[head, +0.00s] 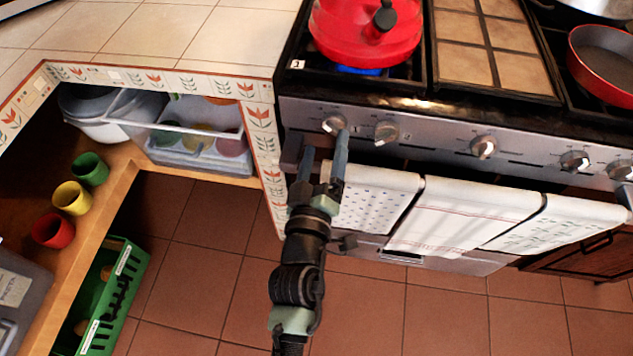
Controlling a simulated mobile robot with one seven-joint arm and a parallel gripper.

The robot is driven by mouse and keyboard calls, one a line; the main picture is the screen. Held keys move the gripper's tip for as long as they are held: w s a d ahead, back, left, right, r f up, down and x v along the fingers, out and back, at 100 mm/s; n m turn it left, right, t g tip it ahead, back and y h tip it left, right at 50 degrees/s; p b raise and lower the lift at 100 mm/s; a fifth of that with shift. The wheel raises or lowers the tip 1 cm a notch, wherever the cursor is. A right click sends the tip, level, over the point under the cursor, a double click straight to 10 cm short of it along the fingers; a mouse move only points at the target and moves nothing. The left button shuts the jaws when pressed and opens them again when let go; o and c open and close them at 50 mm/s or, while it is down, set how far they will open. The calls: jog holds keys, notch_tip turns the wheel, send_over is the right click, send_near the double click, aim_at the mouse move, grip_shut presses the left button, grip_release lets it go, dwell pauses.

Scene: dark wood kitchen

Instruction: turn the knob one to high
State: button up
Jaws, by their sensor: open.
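The stove's front panel (430,137) carries a row of several silver knobs. The leftmost knob (334,123) is at the panel's left end, and a second knob (386,131) is just right of it. My gripper (325,145) is open, its two fingers pointing up at the panel just below the leftmost knob. The right fingertip appears close to the knob's lower edge; I cannot tell whether it touches. A blue flame (359,71) shows under the red kettle (366,35) on the left burner.
Towels (440,213) hang on the oven rail right of my gripper. A red pan (603,65) sits on the right burner. Left are an open shelf with cups (72,198), a plastic container (197,140) and a green crate (115,290).

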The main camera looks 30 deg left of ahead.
jog(key=v, duration=0.8)
jog(key=shift+s, duration=0.25)
jog(key=shift+w+r, duration=0.1)
jog(key=shift+r, duration=0.05)
jog(key=w+d+r+m+t+h, duration=0.1)
jog(key=w+d+r+m+t, duration=0.15)
jog(key=r, duration=0.65)
jog(key=w+d+r+m+t+h, duration=0.1)
jog(key=w+d+r+m+h, duration=0.15)
jog(key=r, duration=0.65)
jog(key=w+d+r+m+t+h, duration=0.1)
jog(key=w+d+r+m+t, duration=0.2)
jog(key=r, duration=0.6)
jog(key=s+d+r+m+t, duration=0.2)
jog(key=s+d+r, duration=0.15)
jog(key=r, duration=0.85)
jog(key=s+d+r+m+t, duration=0.2)
jog(key=s+r, duration=0.2)
jog(key=r, duration=0.8)
notch_tip(320, 180, up, 18)
jog(key=p, duration=1.7)
jog(key=shift+f, duration=0.15)
jog(key=shift+s+a+g+h, duration=0.1)
jog(key=shift+g+h, duration=0.15)
